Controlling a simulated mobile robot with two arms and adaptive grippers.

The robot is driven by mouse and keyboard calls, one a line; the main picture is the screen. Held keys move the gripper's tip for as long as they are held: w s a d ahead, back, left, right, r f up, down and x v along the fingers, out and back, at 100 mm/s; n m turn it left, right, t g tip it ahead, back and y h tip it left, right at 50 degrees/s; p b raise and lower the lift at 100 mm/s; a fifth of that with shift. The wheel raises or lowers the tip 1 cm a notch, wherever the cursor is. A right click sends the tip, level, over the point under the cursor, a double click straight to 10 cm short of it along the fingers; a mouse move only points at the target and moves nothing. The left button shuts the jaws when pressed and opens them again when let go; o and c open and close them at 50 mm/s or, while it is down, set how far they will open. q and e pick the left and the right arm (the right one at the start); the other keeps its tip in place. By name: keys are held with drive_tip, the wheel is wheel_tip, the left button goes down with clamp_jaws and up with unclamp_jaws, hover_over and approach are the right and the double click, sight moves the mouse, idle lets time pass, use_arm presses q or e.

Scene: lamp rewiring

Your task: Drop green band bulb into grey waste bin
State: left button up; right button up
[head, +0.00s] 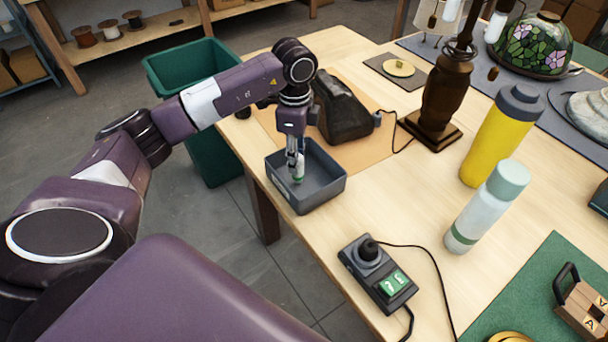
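The grey waste bin (325,190) is a small open tray-like box at the table's left edge. My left gripper (296,170) points straight down over it, with its fingertips inside the bin's opening. The gripper looks shut on the green band bulb (299,172), a small whitish thing with a bit of green between the fingertips. The fingers partly hide the bulb, and I cannot tell whether it touches the bin floor. My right gripper is not in view.
A dark device (343,108) stands just behind the bin. A brown lamp base (432,125), a yellow bottle (495,140) and a pale bottle (485,210) stand to the right. A switch box (378,272) is in front. A large green bin (215,160) stands on the floor.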

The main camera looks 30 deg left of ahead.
use_arm(q)
drive_tip(key=shift+o, duration=1.2)
drive_tip(key=shift+r, duration=0.1)
wheel_tip(320, 180, up, 12)
drive_tip(key=shift+f, duration=0.2)
